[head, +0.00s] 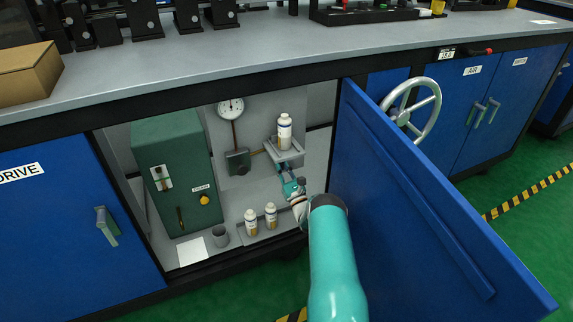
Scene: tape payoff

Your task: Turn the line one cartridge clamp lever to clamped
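The open cabinet bay holds a white bottle-like cartridge (284,132) upright on a small grey bracket (291,157) at the back right. One arm, which I take as my right, reaches in from the bottom, right of centre. Its gripper (289,184) is just below the bracket; whether it touches anything, or its fingers are open or shut, is too small to tell. I cannot make out a clamp lever for certain; the gripper may hide it. A small box (238,163) sits left of the bracket below a round gauge (231,107). My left gripper is not in view.
A green box (176,160) with a yellow knob (205,200) fills the bay's left. Two bottles (251,222) (270,215) and a grey cup (220,235) stand on the floor. The open blue door (420,210) blocks the right. A handwheel (413,109) is behind it.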

